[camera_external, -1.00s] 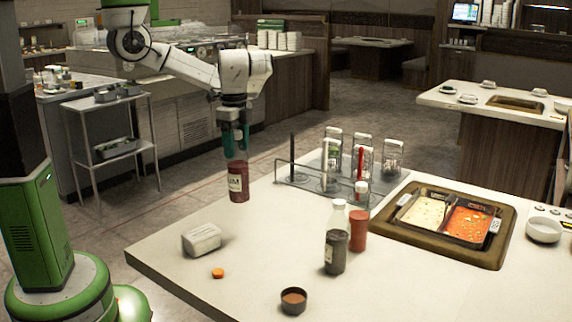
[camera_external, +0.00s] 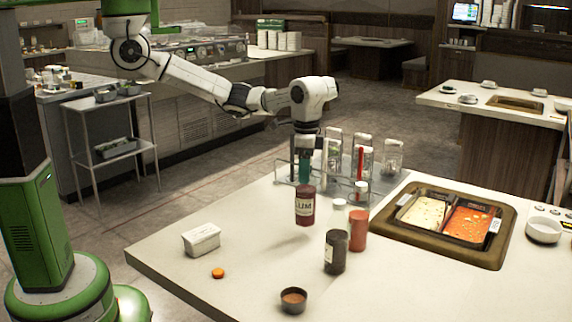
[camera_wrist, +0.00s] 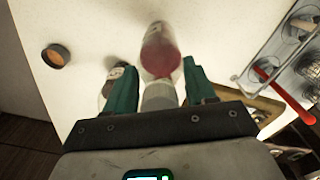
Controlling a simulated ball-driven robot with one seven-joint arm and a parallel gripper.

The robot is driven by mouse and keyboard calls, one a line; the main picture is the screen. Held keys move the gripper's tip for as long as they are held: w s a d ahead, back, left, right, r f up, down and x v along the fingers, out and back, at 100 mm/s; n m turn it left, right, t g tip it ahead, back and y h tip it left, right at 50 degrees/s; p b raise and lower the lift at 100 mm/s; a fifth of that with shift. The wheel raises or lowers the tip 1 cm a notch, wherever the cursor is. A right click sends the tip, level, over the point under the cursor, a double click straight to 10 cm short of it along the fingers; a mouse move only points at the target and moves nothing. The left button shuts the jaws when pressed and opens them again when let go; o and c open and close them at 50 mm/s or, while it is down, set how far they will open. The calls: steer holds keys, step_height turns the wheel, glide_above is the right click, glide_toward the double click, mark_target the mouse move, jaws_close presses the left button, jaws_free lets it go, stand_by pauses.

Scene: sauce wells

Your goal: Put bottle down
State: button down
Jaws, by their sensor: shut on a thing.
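My gripper (camera_external: 304,176), with green fingers, is shut around the top of a dark red bottle with a pale label (camera_external: 305,206). The bottle hangs upright over the white table (camera_external: 190,270), left of the standing bottles; whether its base touches the table is hard to tell. In the wrist view, the red bottle (camera_wrist: 160,52) extends away between the fingers (camera_wrist: 158,66), with its pale grey top near the palm. A dark bottle (camera_external: 335,252) and a red-orange bottle with a white cap (camera_external: 358,232) stand to its right.
A wire rack (camera_external: 283,168) with several jars is behind. A framed sauce tray (camera_external: 400,235) is at right. A small dark cup (camera_external: 293,301), an orange disc (camera_external: 218,273) and a white block (camera_external: 201,240) lie in front. The table's left-front area is mostly clear.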

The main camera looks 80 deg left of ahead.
mark_target(314, 178)
steer(key=w+f, duration=0.2)
steer(key=shift+d+f, duration=0.3)
steer(key=shift+f+p, duration=0.3)
steer(key=shift+f, duration=1.2)
steer(key=shift+c, duration=1.8)
jaws_free()
steer(key=shift+f, duration=0.1)
step_height(314, 178, up, 12)
steer(key=shift+r+b, duration=0.1)
steer(key=shift+b, duration=0.4)
